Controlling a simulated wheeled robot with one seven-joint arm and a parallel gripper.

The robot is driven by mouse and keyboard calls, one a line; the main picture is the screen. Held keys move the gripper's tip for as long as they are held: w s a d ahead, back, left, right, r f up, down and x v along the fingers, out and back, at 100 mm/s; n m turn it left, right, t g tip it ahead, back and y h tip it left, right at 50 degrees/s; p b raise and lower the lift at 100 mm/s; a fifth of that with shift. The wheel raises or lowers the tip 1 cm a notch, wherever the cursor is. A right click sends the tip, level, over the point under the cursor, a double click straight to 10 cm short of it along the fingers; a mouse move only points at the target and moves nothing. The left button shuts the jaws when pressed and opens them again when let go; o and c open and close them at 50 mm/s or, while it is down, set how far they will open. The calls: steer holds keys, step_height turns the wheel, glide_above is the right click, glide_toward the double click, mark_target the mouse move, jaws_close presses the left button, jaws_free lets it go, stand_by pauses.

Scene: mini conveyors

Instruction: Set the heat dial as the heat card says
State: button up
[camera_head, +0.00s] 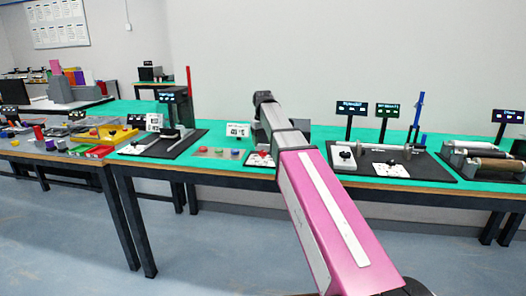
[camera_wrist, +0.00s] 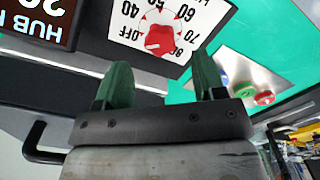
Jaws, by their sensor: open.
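The heat dial is a red knob (camera_wrist: 160,40) on a white plate with a printed ring of numbers and the word OFF, seen at the top of the wrist view. Which mark the knob points at is not clear. My gripper (camera_wrist: 163,82) has two green fingers, spread apart and empty. The fingertips are beside the dial plate's lower edge in the picture, with the knob between their directions and not between the fingers. In the head view a small white standing card (camera_head: 237,130) is behind the coloured buttons; its print is too small to read, and I cannot tell whether it is the heat card.
A dark display box (camera_wrist: 38,20) with "HUB" lettering is left of the dial in the wrist view. Green, red and blue buttons (camera_wrist: 245,90) on a metal plate are to the right. In the head view, a dark mat with rods (camera_head: 350,160) lies right of my arm.

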mark_target(263, 152)
steer(key=shift+f, duration=2.25)
steer(key=c, duration=0.9)
